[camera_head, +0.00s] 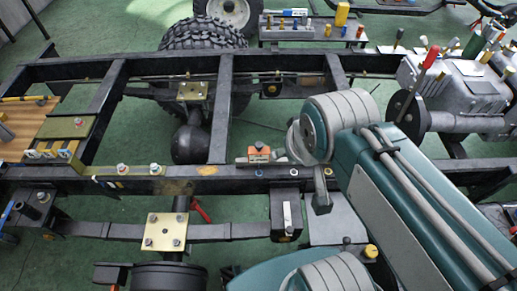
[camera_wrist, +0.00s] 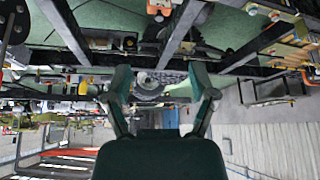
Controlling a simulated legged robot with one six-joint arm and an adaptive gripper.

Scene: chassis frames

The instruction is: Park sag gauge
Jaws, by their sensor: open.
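I cannot tell for certain which thing is the sag gauge. A small orange block on a grey base (camera_head: 259,153) sits on the near black chassis rail (camera_head: 222,184) in the head view, just left of my arm's end. An orange and white piece (camera_wrist: 159,8) shows at the top edge of the wrist view; I cannot tell whether it is the same block. My gripper (camera_wrist: 164,82) is open in the wrist view, its two green fingers spread apart with nothing between them. In the head view my arm hides most of the gripper.
A wooden-topped surface (camera_head: 22,133) lies at the left. A grey gearbox (camera_head: 465,88) with a red-handled tool stands at the right. A tool rack (camera_head: 308,31) stands at the back beside a tyre (camera_head: 203,34). Green floor shows between the rails and cross members.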

